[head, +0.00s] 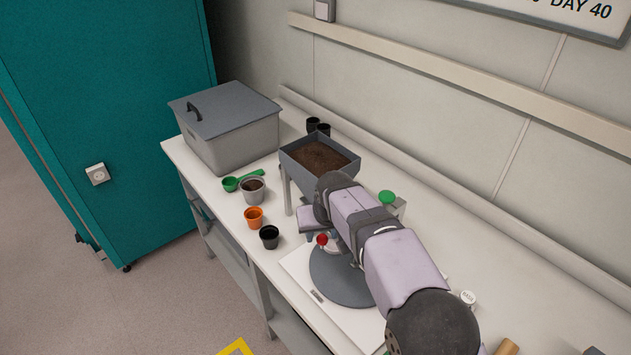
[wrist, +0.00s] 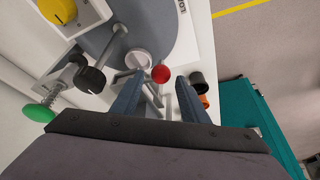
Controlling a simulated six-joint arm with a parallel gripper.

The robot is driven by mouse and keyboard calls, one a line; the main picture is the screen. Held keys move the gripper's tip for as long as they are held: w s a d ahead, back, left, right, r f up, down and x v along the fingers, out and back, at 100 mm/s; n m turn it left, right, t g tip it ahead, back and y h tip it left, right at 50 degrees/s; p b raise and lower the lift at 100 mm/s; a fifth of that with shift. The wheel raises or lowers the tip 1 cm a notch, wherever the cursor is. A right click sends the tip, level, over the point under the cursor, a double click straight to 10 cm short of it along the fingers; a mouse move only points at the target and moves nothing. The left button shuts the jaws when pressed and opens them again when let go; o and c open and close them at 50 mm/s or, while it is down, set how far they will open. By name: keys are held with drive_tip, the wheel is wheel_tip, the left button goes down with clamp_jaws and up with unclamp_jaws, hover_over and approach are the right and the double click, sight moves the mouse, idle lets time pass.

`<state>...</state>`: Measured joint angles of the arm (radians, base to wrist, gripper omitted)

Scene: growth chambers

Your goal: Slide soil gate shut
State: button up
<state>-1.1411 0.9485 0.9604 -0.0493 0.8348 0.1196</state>
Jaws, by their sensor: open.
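A red ball knob (head: 322,240) shows below the soil hopper (head: 300,163), near the edge of a round grey plate. In the wrist view the red knob (wrist: 160,74) lies between the two fingers of my gripper (wrist: 159,84) as seen from the camera. The fingers are apart, with clear space on both sides of the knob, and hold nothing. I cannot tell how far ahead of the fingertips the knob is. The gate itself is not clearly visible; my arm covers part of the hopper's underside in the head view.
A grey pot (head: 253,190), orange pot (head: 254,217), black pot (head: 269,237) and lidded bin (head: 228,130) stand left on the bench.

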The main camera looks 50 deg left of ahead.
drive_tip(key=shift+r+p, duration=2)
drive_tip(key=shift+r, duration=0.95)
